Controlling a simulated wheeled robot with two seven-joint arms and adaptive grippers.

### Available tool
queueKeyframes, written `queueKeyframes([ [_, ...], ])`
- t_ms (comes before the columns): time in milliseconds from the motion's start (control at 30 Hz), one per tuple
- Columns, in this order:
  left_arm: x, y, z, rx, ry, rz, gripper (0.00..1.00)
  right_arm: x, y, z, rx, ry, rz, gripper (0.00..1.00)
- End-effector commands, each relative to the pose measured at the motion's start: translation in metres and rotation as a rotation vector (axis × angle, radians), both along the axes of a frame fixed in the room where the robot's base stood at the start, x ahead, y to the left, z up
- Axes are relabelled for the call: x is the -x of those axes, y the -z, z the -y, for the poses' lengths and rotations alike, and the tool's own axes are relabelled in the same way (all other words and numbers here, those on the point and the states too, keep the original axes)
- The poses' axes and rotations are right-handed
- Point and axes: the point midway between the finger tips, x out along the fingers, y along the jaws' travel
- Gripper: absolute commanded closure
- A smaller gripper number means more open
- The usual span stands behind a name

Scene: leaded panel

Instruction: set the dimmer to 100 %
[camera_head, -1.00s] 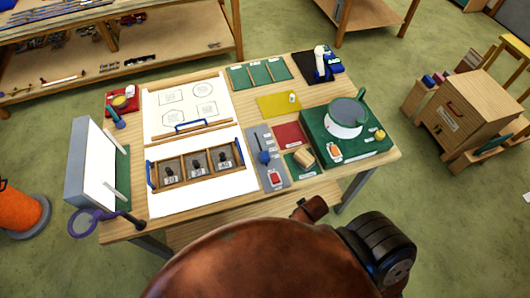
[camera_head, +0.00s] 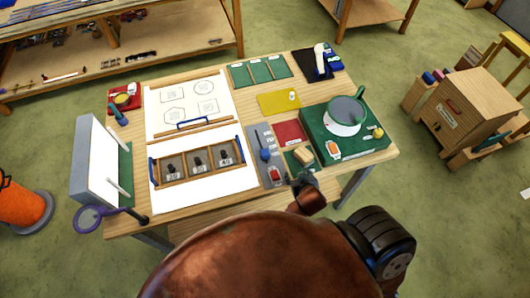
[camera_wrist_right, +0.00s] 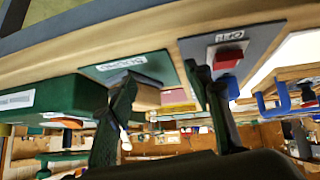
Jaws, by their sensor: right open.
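A grey control panel (camera_head: 268,142) lies on the workbench, with a blue slider knob (camera_head: 264,156) partway along it and a red switch (camera_head: 275,174) at its near end. In the right wrist view the panel (camera_wrist_right: 255,45) appears inverted, with the red switch (camera_wrist_right: 228,56) and blue knob (camera_wrist_right: 232,86) close to one finger. My right gripper (camera_head: 301,180) is at the bench's near edge, to the right of the panel. In the wrist view its two dark fingers (camera_wrist_right: 160,78) are apart with nothing gripped. I cannot read a dimmer setting. My left gripper is out of view.
A small green mat with a wooden block (camera_head: 303,155) lies just beyond my right gripper. A green base with a round turntable (camera_head: 345,112) stands to the right. A compartment tray (camera_head: 232,143) with weights lies left of the panel. A red mat (camera_head: 289,131) lies behind.

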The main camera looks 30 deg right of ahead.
Motion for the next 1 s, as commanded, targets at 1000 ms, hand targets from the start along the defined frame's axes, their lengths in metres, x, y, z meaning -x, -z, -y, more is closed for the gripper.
queueKeyframes([
  [1000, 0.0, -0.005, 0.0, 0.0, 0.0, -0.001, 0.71, -0.154, 0.003, -0.061, -0.004, -0.098, 0.429, 0.54],
])
